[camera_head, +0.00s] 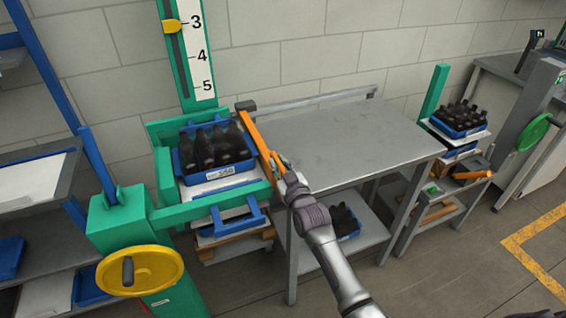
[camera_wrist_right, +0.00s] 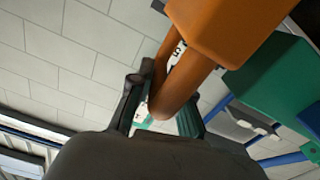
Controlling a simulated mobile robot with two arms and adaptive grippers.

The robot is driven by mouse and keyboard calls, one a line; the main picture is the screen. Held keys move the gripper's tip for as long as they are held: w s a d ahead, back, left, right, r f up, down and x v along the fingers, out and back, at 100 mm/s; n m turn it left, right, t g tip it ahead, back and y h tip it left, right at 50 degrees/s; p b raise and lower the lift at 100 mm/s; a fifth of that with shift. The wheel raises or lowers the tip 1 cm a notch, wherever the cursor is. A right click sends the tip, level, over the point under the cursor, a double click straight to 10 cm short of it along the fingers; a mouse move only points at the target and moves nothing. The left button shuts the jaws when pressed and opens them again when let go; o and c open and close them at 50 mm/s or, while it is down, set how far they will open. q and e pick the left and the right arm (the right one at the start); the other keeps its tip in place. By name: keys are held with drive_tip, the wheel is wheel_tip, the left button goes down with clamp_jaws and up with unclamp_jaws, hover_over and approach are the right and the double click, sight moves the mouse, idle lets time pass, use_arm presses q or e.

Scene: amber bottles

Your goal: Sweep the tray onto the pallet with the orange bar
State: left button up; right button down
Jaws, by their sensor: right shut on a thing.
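A blue tray (camera_head: 222,178) full of dark bottles (camera_head: 212,146) stands on a white sheet inside the green lift frame (camera_head: 183,215) at the left. The orange bar (camera_head: 256,139) slants along the tray's right side, between it and the grey table; I cannot tell whether it touches the tray. My right gripper (camera_head: 279,165) is shut on the bar's handle. The right wrist view shows the fingers (camera_wrist_right: 160,108) around the orange handle (camera_wrist_right: 186,75), below the thick bar (camera_wrist_right: 225,28). A wooden pallet (camera_head: 238,250) shows low under the lift. My left gripper is not in view.
The grey table (camera_head: 345,140) is bare on top; bottles (camera_head: 345,220) sit on its lower shelf. At the right, another blue tray (camera_head: 455,130) of bottles tops a stack. A yellow handwheel (camera_head: 150,270) is at front left, and a scale (camera_head: 195,50) stands behind the lift.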

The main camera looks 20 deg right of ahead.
drive_tip(key=shift+a+f, duration=0.15)
drive_tip(key=shift+a, duration=0.05)
drive_tip(key=c, duration=1.1)
unclamp_jaws()
drive_tip(key=shift+a, duration=0.15)
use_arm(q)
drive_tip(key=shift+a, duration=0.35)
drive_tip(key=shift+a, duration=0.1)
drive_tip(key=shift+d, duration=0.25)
use_arm(e)
drive_tip(key=s, duration=1.2)
drive_tip(key=shift+d, duration=0.45)
